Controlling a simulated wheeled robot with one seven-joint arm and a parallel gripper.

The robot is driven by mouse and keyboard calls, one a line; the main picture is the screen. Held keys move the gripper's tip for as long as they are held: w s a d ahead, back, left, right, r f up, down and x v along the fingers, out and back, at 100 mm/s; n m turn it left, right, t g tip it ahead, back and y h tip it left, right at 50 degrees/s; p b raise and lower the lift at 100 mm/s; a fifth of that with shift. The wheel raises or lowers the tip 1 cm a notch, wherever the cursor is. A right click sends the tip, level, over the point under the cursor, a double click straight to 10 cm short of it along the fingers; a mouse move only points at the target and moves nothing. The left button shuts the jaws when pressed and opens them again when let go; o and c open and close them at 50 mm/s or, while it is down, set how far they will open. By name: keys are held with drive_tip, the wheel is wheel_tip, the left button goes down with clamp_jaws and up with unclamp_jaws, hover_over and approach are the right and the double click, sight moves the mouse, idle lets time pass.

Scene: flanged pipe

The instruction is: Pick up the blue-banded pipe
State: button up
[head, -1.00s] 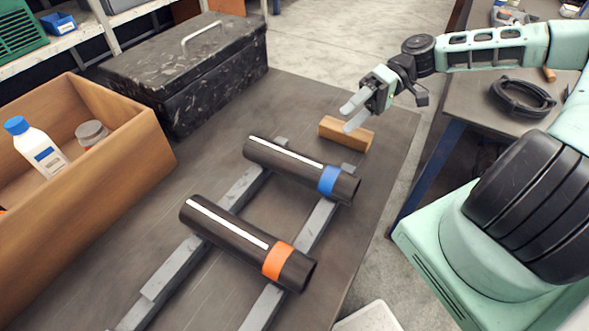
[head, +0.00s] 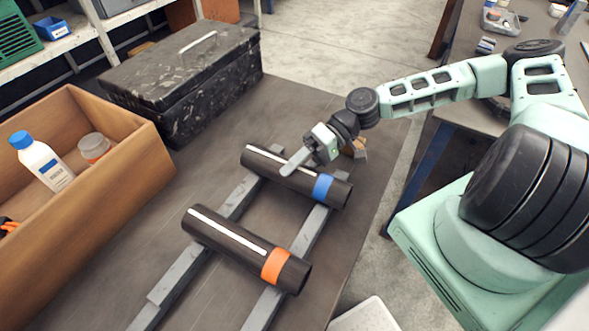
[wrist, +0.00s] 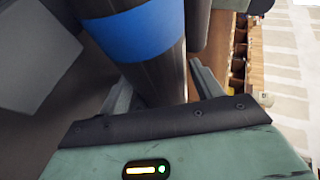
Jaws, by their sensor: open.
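The blue-banded pipe (head: 262,164) is a dark tube with a white stripe and a blue band near its right end. It lies across two grey rails (head: 182,272). My gripper (head: 294,166) is open at the pipe's middle, left of the blue band, and covers part of the tube in the head view. In the wrist view the pipe (wrist: 160,78) runs between the two fingers (wrist: 162,88), with its blue band beyond them at the top. I cannot tell whether the fingers touch it.
A similar orange-banded pipe (head: 225,236) lies on the same rails, nearer the front. A wooden block (head: 358,150) is partly hidden behind my gripper. A black toolbox (head: 185,85) and a wooden crate (head: 120,215) with bottle and jar stand on the left.

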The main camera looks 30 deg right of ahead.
drive_tip(key=shift+a+f, duration=0.35)
drive_tip(key=shift+a, duration=0.3)
drive_tip(key=c, duration=1.3)
drive_tip(key=shift+r, duration=0.1)
